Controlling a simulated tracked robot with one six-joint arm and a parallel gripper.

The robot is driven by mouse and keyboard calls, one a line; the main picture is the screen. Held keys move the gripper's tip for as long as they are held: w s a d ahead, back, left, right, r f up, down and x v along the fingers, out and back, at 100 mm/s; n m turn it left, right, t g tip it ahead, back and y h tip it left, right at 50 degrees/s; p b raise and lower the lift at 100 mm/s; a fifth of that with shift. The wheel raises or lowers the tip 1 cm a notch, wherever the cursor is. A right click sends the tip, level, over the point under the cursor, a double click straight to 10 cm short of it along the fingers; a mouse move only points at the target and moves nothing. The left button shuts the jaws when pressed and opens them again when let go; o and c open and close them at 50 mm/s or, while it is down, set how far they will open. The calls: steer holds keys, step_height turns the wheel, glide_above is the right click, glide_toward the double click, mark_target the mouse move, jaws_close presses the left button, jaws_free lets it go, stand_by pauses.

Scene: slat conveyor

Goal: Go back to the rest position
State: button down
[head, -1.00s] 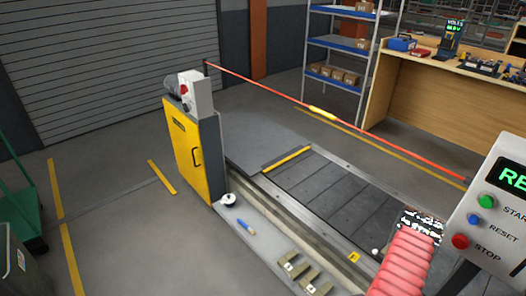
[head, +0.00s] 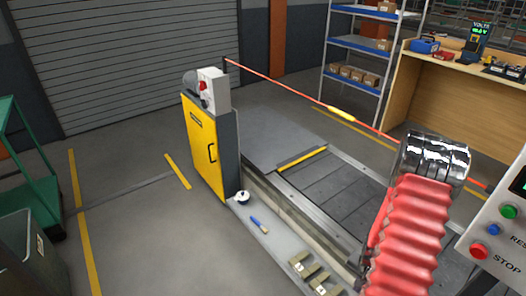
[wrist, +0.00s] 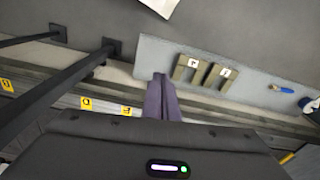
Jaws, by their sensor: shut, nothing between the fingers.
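My gripper (wrist: 160,78) shows in the wrist view, its two dark purple fingers pressed together with nothing between them. It points at the edge of a grey ledge, beside two olive blocks (wrist: 193,67) with white number labels. In the head view my arm shows as a red bellows sleeve with a shiny metal joint at lower right; the fingers are not visible there. The slat conveyor (head: 320,182) lies behind the arm.
A yellow cabinet (head: 204,150) with a switch box stands at the conveyor's end. A control panel (head: 497,225) stands close at right. A red cord (head: 290,92) crosses above the conveyor. The ledge holds a blue-handled brush (head: 259,224) and a white roll (head: 243,197).

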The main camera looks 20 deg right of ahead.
steer(key=w+a+r+n, duration=0.1)
steer(key=a+r+n, duration=0.1)
steer(key=a+r, duration=0.45)
steer(key=w+a+r+n, duration=0.1)
steer(key=a+r+n, duration=0.15)
steer(key=r, duration=0.65)
steer(key=a+r+n, duration=0.2)
steer(key=a+r, duration=0.3)
steer(key=r, duration=0.3)
steer(key=s+a+r+n+t, duration=0.2)
steer(key=a+r+n, duration=0.1)
steer(key=a+r, duration=0.6)
steer(key=s+a+r+n+t, duration=0.2)
steer(key=a+r+n+t, duration=0.1)
steer(key=a+r, duration=0.7)
step_height(320, 180, up, 4)
steer(key=shift+a+n+y, duration=0.2)
steer(key=shift+n+y, duration=0.1)
steer(key=shift+n, duration=0.05)
